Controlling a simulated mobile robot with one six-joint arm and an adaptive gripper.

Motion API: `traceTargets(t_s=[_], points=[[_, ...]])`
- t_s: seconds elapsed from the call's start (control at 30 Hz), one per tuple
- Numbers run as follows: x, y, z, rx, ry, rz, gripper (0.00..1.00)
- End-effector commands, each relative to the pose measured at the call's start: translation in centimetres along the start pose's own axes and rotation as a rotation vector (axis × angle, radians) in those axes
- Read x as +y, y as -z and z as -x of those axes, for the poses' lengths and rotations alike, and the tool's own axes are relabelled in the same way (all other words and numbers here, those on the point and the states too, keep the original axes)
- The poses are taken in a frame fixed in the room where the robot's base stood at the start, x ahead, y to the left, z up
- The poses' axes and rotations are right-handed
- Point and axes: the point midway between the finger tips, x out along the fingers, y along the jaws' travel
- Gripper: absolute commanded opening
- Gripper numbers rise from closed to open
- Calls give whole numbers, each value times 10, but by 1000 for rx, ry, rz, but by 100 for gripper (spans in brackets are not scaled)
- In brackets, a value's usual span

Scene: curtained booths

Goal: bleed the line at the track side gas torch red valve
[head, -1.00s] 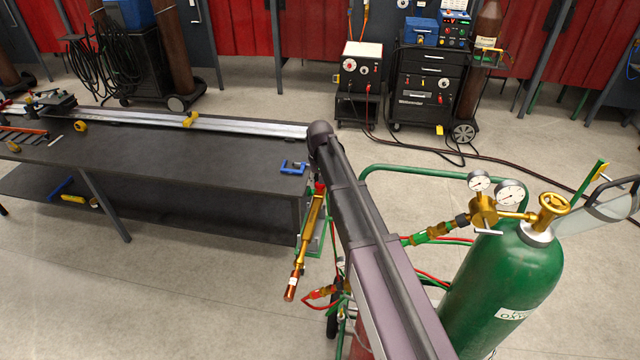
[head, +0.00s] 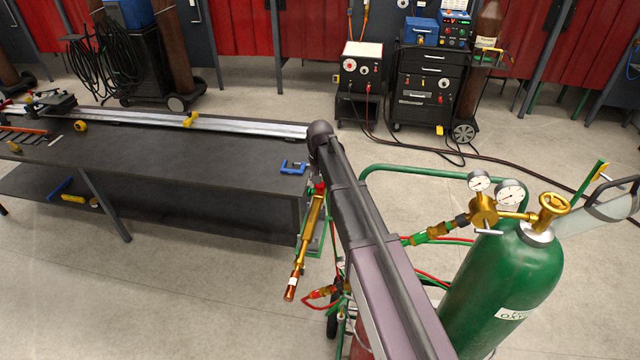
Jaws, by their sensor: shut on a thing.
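A brass gas torch (head: 308,240) with a copper tip hangs at a slant on the cart, beside the near right corner of the table. Its red valve (head: 320,188) shows at the upper end, right beside my arm. My arm reaches from the bottom right up to a dark joint above the torch and covers part of the torch's upper end and hoses. My gripper is hidden behind my arm, so its hold on the valve cannot be seen.
A green oxygen cylinder (head: 508,285) with brass regulator and gauges stands at right, near the green cart rail (head: 420,169). The dark worktable (head: 180,160) fills the left and carries a blue clamp (head: 293,168). Welding carts (head: 425,90) stand behind. Floor at lower left is clear.

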Motion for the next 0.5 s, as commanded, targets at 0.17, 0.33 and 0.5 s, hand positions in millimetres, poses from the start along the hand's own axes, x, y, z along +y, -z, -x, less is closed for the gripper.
traceTargets(t_s=[0.17,0.33,0.5], points=[[0,-1,0,-2,0,-141,8],[0,-1,0,-2,-1,-277,8],[0,-1,0,-2,-1,-412,8]])
